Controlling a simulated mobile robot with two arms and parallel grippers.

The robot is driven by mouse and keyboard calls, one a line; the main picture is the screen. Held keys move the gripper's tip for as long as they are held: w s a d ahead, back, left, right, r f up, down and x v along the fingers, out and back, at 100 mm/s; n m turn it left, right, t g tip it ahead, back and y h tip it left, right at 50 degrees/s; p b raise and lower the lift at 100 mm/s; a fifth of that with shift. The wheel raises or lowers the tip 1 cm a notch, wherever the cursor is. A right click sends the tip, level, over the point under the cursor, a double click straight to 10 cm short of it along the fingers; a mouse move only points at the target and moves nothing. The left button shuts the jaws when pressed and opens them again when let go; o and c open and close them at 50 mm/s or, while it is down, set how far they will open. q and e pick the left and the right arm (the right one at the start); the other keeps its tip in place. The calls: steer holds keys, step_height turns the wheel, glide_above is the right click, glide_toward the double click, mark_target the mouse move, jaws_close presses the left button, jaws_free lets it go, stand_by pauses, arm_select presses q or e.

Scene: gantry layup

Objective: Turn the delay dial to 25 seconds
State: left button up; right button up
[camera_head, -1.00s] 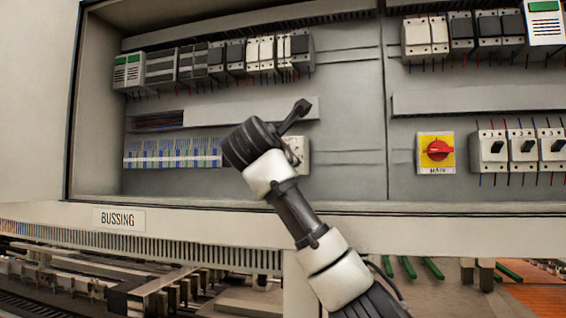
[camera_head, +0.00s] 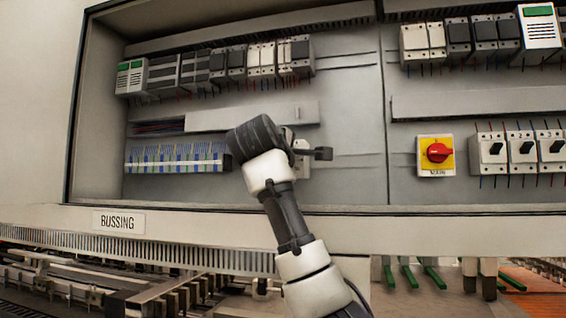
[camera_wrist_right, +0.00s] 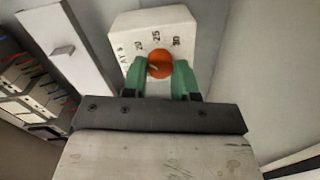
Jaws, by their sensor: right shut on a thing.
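The delay dial (camera_wrist_right: 160,64) is a round orange knob on a white box (camera_wrist_right: 128,38) in the right wrist view. The printed numbers 20, 25 and 30 show around it; a small pale mark is on the knob, but where it points is too small to tell. My right gripper (camera_wrist_right: 160,76), with green fingertips, is shut on the dial, one finger on each side. In the head view my right wrist hides the dial and most of its box (camera_head: 302,165). My left gripper is in neither view.
A row of blue-and-green-striped terminals (camera_head: 175,158) is just left of my right wrist. A red main switch on a yellow plate (camera_head: 424,167) and several black-and-white breakers (camera_head: 492,150) are to the right. The cabinet's lower edge (camera_head: 430,226) runs below.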

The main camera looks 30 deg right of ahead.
steer(key=m, duration=0.5)
steer(key=shift+w+f, duration=0.1)
steer(key=shift+f, duration=0.2)
steer(key=shift+m, duration=1.6)
steer(key=o, duration=0.9)
steer(key=shift+s+r+t, duration=0.15)
steer(key=shift+s+t, duration=0.05)
steer(key=shift+t, duration=0.1)
steer(key=shift+o, duration=0.2)
steer(key=shift+s+a+b, duration=0.35)
steer(key=shift+b, duration=0.3)
steer(key=b+v, duration=0.4)
steer(key=v, duration=0.5)
steer(key=shift+s+a, duration=0.25)
steer(key=shift+a, duration=0.05)
